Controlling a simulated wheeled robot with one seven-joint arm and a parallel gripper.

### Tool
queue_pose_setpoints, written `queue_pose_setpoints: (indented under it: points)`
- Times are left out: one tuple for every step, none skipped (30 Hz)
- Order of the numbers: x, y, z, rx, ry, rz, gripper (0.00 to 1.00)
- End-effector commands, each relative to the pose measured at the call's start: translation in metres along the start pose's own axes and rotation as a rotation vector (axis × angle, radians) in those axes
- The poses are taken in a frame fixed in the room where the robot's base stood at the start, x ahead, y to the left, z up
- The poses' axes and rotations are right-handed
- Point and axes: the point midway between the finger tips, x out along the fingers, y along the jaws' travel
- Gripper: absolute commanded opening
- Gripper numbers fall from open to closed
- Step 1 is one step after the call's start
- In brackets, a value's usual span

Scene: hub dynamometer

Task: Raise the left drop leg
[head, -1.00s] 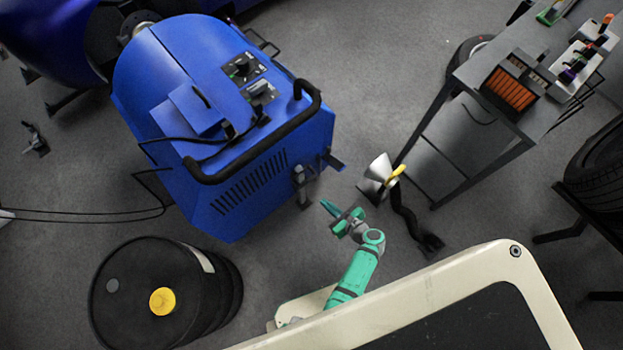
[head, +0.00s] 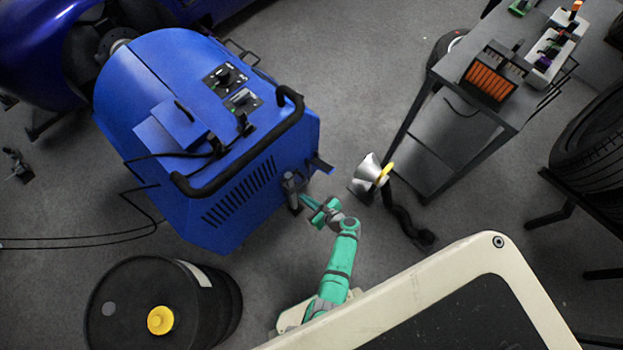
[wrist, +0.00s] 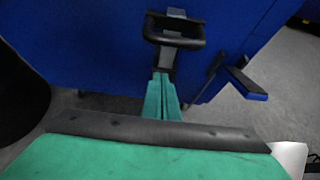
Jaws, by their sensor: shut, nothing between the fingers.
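The blue dynamometer unit (head: 215,130) stands at the left of the head view. A dark grey drop leg (head: 291,188) is mounted upright on its near side, by the right corner. In the wrist view the leg's black loop handle (wrist: 174,38) stands out from the blue panel, straight beyond my fingertips. My gripper (head: 305,200) is shut and empty, beside the leg in the head view. In the wrist view its green fingers (wrist: 163,88) are together, just below the loop. I cannot tell whether they touch the leg. The leg's lower part is hidden behind my fingers.
A blue bracket (head: 321,164) juts from the unit's corner. A silver funnel-shaped nozzle with a black hose (head: 368,173) stands to the right. A black drum (head: 120,300) is at the lower left, and a grey cart (head: 450,140) at the upper right. Cables cross the floor.

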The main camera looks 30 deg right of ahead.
Motion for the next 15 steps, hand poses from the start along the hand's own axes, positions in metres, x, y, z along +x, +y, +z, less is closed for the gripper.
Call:
queue_pose_setpoints:
  points:
    - [0.005,0.0,0.001,-0.001,-0.001,0.001,0.0]
    - [0.008,0.0,0.001,0.0,-0.001,0.0,0.0]
    - [0.011,-0.001,0.001,0.0,-0.001,0.0,0.0]
    - [0.013,0.0,0.001,0.0,0.0,0.0,0.0]
    - [0.015,0.0,0.0,0.001,0.0,0.0,0.0]
    - [0.015,0.0,0.001,0.0,0.001,0.0,0.0]
    - [0.014,0.0,0.003,-0.002,0.0,-0.001,0.0]
    - [0.013,0.0,0.005,-0.003,0.0,-0.001,0.0]
    - [0.012,0.0,0.008,-0.002,0.0,-0.001,0.0]
    - [0.011,-0.001,0.01,-0.003,0.0,-0.001,0.0]
    - [0.011,0.0,0.011,-0.003,0.0,-0.001,0.0]
    - [0.01,0.0,0.014,-0.003,0.001,-0.001,0.0]
    - [0.009,0.0,0.016,-0.003,0.001,-0.001,0.0]
    - [0.008,0.0,0.017,-0.003,0.001,0.0,0.0]
    - [0.007,0.0,0.02,-0.002,0.0,-0.001,0.0]
